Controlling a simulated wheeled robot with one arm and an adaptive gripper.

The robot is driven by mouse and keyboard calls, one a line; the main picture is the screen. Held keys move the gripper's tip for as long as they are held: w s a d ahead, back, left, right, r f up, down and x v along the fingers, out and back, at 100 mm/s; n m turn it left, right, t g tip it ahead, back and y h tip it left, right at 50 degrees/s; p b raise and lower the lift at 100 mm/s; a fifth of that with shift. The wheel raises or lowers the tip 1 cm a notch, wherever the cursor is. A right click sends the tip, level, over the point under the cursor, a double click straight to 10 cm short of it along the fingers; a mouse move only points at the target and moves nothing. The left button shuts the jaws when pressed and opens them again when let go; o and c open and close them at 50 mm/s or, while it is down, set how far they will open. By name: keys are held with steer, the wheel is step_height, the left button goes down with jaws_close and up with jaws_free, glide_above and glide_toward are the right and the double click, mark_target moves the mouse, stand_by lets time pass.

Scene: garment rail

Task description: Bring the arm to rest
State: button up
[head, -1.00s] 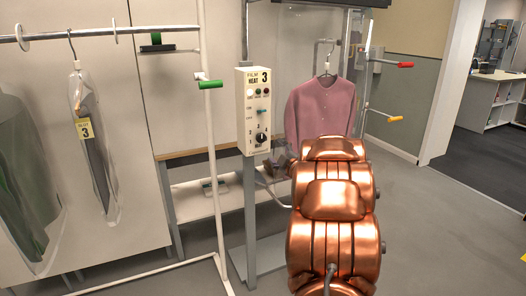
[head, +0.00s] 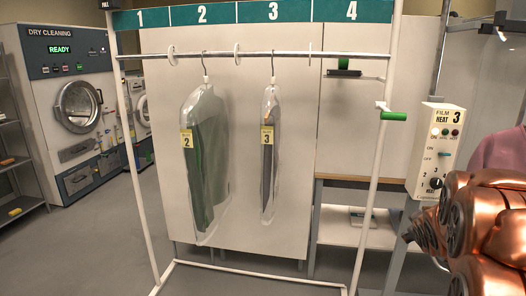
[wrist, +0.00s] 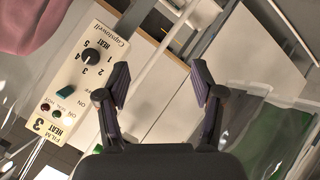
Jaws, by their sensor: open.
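My arm is the copper-coloured body at the right edge of the head view, beside the film heat control box (head: 436,152). My gripper (wrist: 160,72) shows in the wrist view with its two dark fingers spread apart. Nothing is between the fingers. The control box (wrist: 85,75) is left of the fingers in the wrist view, with its knob and a green switch facing the camera. I cannot make out the fingers clearly in the head view.
The white garment rail (head: 230,54) has slots numbered 1 to 4. Bagged garments tagged 2 (head: 207,165) and 3 (head: 269,160) hang there. A pink garment (head: 500,150) is partly behind my arm. A dry cleaning machine (head: 75,110) stands left.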

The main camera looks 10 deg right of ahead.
steer(key=s+a+f+g+y, duration=0.1)
steer(key=s+a+g+y, duration=0.1)
steer(key=s+a, duration=0.9)
steer(key=s+a+f+m+g+y, duration=0.1)
steer(key=s+a+g, duration=0.4)
steer(key=s+a, duration=0.6)
steer(key=s+a+f+m+g+y, duration=0.1)
steer(key=s+a+f+g+y, duration=0.2)
steer(key=s+a, duration=0.8)
steer(key=shift+s+f+g+p, duration=0.3)
steer(key=shift+s+g, duration=0.1)
steer(key=shift+g, duration=0.1)
